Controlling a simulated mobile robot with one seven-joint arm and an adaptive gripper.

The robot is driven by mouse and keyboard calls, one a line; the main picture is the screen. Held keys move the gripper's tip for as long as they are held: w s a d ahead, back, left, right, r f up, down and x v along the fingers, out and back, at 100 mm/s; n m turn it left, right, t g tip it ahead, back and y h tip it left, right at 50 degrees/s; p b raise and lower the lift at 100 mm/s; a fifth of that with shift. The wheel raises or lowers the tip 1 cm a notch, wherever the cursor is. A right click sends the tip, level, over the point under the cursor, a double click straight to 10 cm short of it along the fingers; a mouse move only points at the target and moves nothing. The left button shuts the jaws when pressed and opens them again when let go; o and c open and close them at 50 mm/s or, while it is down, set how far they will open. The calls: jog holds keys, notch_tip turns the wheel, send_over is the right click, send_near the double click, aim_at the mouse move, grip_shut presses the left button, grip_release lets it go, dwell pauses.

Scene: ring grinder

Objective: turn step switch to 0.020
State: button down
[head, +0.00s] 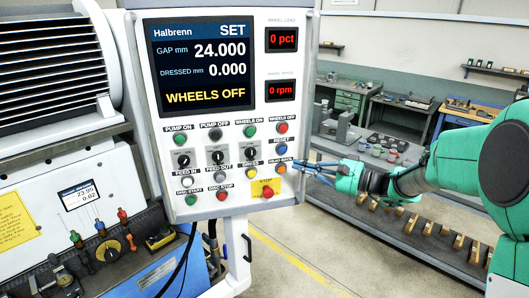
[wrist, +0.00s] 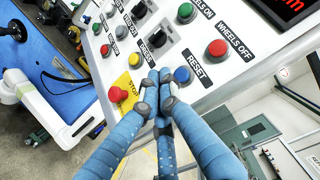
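The control panel (head: 230,110) carries a row of three black rotary switches: a left one (head: 183,161), a middle one (head: 217,157) and a right one (head: 250,153). Their labels are too small to read, so I cannot tell which is the step switch. Two black knobs show in the wrist view, a nearer one (wrist: 160,38) and a farther one (wrist: 140,10). My gripper (head: 296,164) is at the panel's lower right edge, right of the orange button (head: 279,167). Its blue fingertips (wrist: 165,88) are together and hold nothing visible, overlapping the view near the blue RESET button (wrist: 182,75).
The panel screen (head: 205,65) reads SET, gap 24.000, dressed 0.000, WHEELS OFF. A red stop button (head: 267,192) on a yellow plate sits below. The red WHEELS OFF button (wrist: 217,47) is close by.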

jog(key=shift+w+d+r, duration=0.1)
jog(key=shift+w+d, duration=0.4)
jog(key=shift+w, duration=0.1)
jog(key=shift+a, duration=0.1)
jog(key=p, duration=0.2)
send_near(256, 152)
jog(key=w, duration=0.2)
jog(key=w+a, duration=0.1)
jog(key=shift+w+a+f, duration=0.15)
jog(key=shift+w+f, duration=0.15)
jog(key=shift+f, duration=0.1)
jog(key=a, duration=0.3)
jog(key=shift+s, duration=0.1)
jog(key=shift+a, duration=0.65)
jog(key=shift+s, duration=0.15)
